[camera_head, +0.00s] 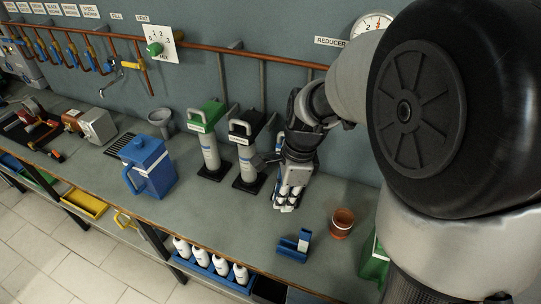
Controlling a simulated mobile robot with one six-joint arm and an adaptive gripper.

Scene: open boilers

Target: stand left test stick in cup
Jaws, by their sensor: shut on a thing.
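My gripper (286,202) points down over the bench, left of the cup and behind the blue holder. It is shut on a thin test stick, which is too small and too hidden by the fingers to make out. The cup (340,227) is reddish brown, open at the top and upright on the bench. A small blue holder (292,248) stands to the left of the cup near the bench's front edge, with a small white piece at its right side. I cannot tell from here whether another test stick stands in it.
Two grey pump-like devices, with a green top (207,116) and a black top (243,134), stand close left of my gripper. A blue jug (150,168) is farther left. A green object (375,262) is right of the cup. White bottles (220,265) sit below the bench edge.

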